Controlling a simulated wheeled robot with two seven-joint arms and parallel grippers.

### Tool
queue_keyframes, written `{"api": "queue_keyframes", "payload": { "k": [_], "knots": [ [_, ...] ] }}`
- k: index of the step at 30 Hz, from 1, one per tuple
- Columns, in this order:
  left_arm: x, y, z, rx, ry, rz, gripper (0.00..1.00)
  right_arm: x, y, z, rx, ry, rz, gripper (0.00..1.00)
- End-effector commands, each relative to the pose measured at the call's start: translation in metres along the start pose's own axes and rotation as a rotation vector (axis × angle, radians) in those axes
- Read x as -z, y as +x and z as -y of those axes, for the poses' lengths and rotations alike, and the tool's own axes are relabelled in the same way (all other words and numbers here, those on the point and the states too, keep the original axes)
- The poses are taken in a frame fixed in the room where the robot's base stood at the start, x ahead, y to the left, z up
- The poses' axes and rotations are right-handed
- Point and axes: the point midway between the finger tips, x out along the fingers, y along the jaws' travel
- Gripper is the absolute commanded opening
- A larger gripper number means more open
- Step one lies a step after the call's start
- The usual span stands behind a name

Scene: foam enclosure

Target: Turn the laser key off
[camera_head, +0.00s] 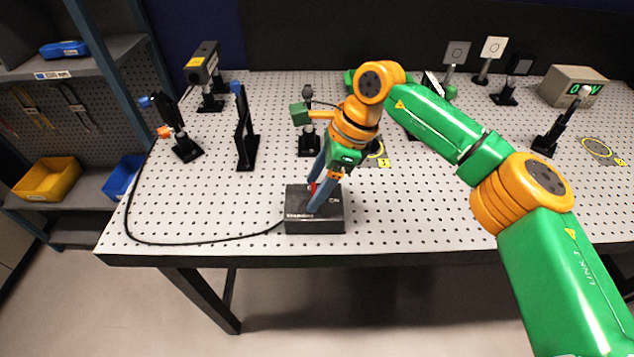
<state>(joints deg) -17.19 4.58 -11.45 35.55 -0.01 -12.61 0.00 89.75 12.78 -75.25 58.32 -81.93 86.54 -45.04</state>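A black control box (328,226) sits near the front edge of the perforated table, with white lettering on its top, partly covered. A small red part (313,188), apparently the key, shows at the box between the blue-grey fingers of my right gripper (312,198). The fingers reach down at a slant over the top of the box, and their tips are at or just above it. The fingers hide most of the key, so its angle and whether they grip it cannot be told. My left gripper is not in view.
A black cable (200,243) runs left from the box. Optical mounts stand behind it, including a black post (245,140) and a laser head (203,67). A meter (572,86) stands at the back right. The table's front left is mostly clear.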

Motion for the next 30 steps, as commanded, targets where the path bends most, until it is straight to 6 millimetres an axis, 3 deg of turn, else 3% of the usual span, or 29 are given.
{"api": "queue_keyframes", "payload": {
  "k": [5, 12, 16, 30],
  "knots": [
    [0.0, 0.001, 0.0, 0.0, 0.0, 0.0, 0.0, 0.0, -0.003, 0.001, 0.002, 0.001, 0.0, 0.7],
    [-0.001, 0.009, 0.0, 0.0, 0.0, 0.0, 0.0, -0.001, -0.051, 0.001, 0.004, 0.001, 0.0, 0.7],
    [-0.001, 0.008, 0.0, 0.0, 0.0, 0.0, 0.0, -0.001, -0.068, 0.001, 0.002, 0.001, 0.0, 0.7],
    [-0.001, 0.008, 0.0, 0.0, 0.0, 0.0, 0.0, -0.001, -0.07, 0.0, -0.001, 0.0, -0.001, 0.7]
  ]
}}
